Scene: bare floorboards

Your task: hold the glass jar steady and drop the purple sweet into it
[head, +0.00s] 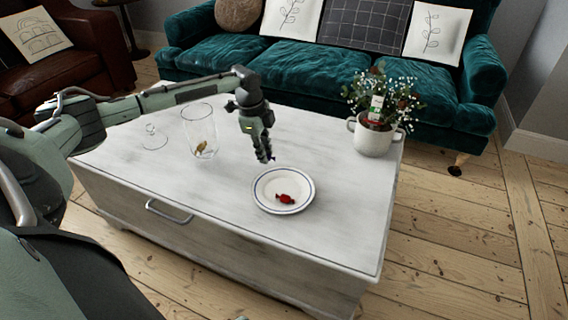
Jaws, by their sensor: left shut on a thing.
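The clear glass jar (200,132) stands upright on the white table, left of my left gripper, with a yellowish-brown sweet (202,147) at its bottom. My left gripper (266,157) points down just above the far rim of a white plate (263,201), to the right of the jar and apart from it. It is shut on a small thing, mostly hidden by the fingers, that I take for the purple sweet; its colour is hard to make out. My right gripper is out of view, and nothing is seen holding the jar.
A red sweet (285,199) lies on the plate. A small clear glass piece (154,138), perhaps a lid, lies left of the jar. A white pot (373,138) with a flowering plant stands at the right back. The table's right front is clear.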

